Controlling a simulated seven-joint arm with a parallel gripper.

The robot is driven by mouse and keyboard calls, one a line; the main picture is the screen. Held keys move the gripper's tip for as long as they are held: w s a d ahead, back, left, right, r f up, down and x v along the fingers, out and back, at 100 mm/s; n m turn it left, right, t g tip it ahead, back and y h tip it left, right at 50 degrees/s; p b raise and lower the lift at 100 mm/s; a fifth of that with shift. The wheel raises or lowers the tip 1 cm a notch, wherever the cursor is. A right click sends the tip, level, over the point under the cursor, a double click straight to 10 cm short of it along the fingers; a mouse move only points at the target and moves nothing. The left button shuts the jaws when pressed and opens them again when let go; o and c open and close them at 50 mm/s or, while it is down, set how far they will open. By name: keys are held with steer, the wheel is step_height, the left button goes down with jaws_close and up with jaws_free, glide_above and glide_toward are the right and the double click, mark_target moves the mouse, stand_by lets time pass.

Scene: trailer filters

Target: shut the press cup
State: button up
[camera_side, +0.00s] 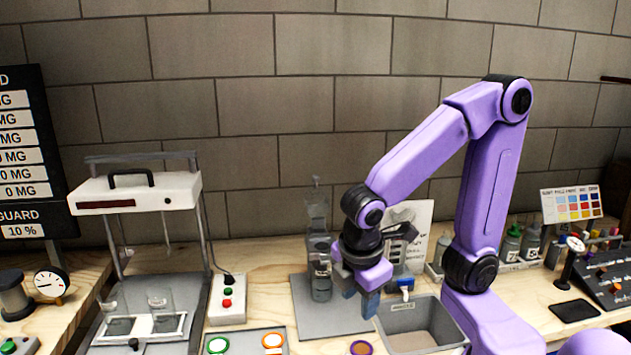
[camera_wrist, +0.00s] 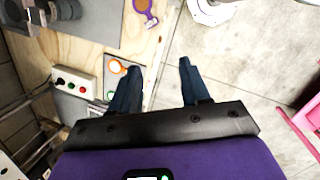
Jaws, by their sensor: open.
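A tall, partly clear cylinder (camera_side: 319,268), which may be the press cup, stands upright on a grey mat (camera_side: 308,318) in the side view. Whether its top is open or shut is too small to tell. My gripper (camera_side: 357,296) is open and empty, pointing down just right of the cylinder and apart from it as far as I can see. In the wrist view my gripper (camera_wrist: 160,66) shows two dark blue fingers spread wide with nothing between them.
A white-headed stand (camera_side: 135,192) with clear vessels is at the left. A button box (camera_side: 227,300) stands beside it. A grey bin (camera_side: 420,318) is right of my gripper. Ringed discs lie in front, including an orange one (camera_side: 272,341) and a purple one (camera_side: 361,348).

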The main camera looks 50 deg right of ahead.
steer(key=w+d+r+n+h, duration=0.1)
steer(key=w+d+h, duration=0.15)
steer(key=w, duration=0.65)
steer(key=w+d+r+n+h, duration=0.15)
steer(key=w+h, duration=0.25)
steer(key=w, duration=0.4)
steer(key=g+h, duration=0.1)
steer(key=h, duration=0.8)
glide_toward(314, 177)
steer(key=shift+n, duration=0.35)
steer(key=d, duration=1.1)
steer(key=shift+w+d, duration=0.1)
jaws_close()
